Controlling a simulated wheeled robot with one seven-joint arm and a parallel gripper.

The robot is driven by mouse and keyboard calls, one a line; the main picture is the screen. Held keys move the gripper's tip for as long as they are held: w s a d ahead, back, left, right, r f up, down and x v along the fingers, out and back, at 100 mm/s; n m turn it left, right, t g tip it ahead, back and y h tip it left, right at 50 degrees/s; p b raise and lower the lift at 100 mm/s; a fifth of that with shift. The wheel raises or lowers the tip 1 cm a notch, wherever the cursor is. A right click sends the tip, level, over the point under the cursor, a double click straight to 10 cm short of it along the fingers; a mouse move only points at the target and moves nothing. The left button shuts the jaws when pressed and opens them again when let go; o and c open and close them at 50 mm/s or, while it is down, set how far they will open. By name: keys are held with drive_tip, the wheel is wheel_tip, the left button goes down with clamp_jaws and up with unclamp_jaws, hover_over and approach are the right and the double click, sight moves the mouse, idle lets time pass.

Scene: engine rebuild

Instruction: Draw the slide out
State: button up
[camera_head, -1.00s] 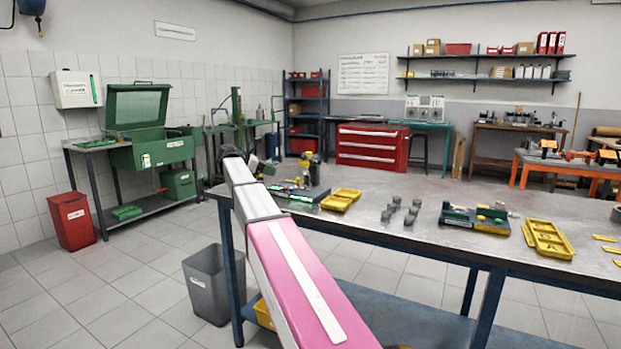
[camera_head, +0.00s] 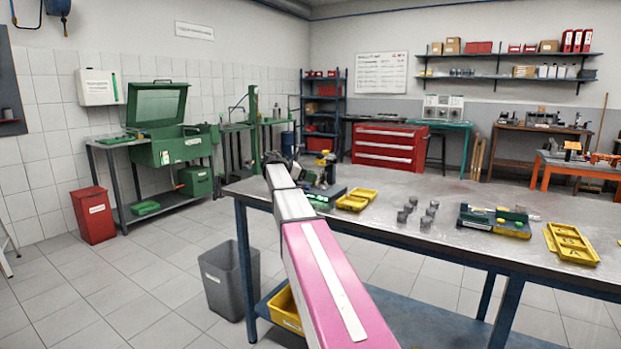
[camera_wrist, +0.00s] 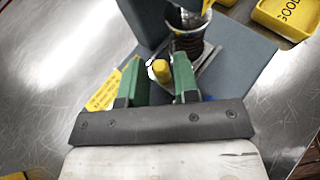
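My gripper (camera_wrist: 158,72) has two green fingers on a black bar in the wrist view. The fingers stand apart, one on each side of a yellow knob (camera_wrist: 161,71), with a visible gap at its left. I cannot tell whether the right finger touches it. The knob sits over a grey-blue base plate (camera_wrist: 240,60), near a dark ribbed cylinder (camera_wrist: 187,45) and a thin metal rail. The slide itself is not clearly distinguishable; the fingers and bar cover part of the plate. In the head view my arm partly hides this fixture (camera_head: 327,192) at the bench's left end.
The metal bench (camera_head: 400,190) carries a yellow tray (camera_head: 357,200), several small grey parts (camera_head: 404,216), a green and yellow tool set (camera_head: 495,220) and another yellow tray (camera_head: 571,243). A grey bin (camera_head: 229,282) stands on the floor left of the bench.

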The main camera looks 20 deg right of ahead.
clamp_jaws()
drive_tip(key=w+a, duration=0.1)
drive_tip(key=w, duration=0.1)
drive_tip(key=w+a, duration=0.1)
drive_tip(key=shift+w+a, duration=0.4)
unclamp_jaws()
drive_tip(key=shift+a, duration=0.15)
drive_tip(key=v, duration=1)
drive_tip(key=shift+a, duration=0.25)
drive_tip(key=shift+r, duration=0.15)
